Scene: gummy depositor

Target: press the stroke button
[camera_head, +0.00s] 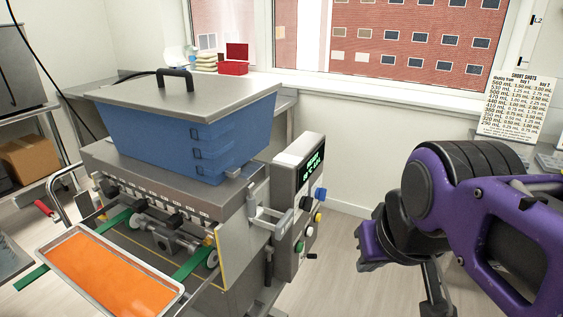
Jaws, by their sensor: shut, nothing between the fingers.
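The depositor's grey control box (284,190) stands at the middle of the view, on the machine's right side. Its face has a lit green display (311,168). My gripper (436,296) hangs at the lower right under my purple arm, shut and empty, partly cut off by the frame. It is apart from the box, to its right.
A blue hopper (190,135) with a grey lid (180,88) tops the machine. A tray of orange material (62,238) sits on green rails at the lower left. A bracket (268,219) juts beside the box. Open floor (345,265) lies between the box and my arm.

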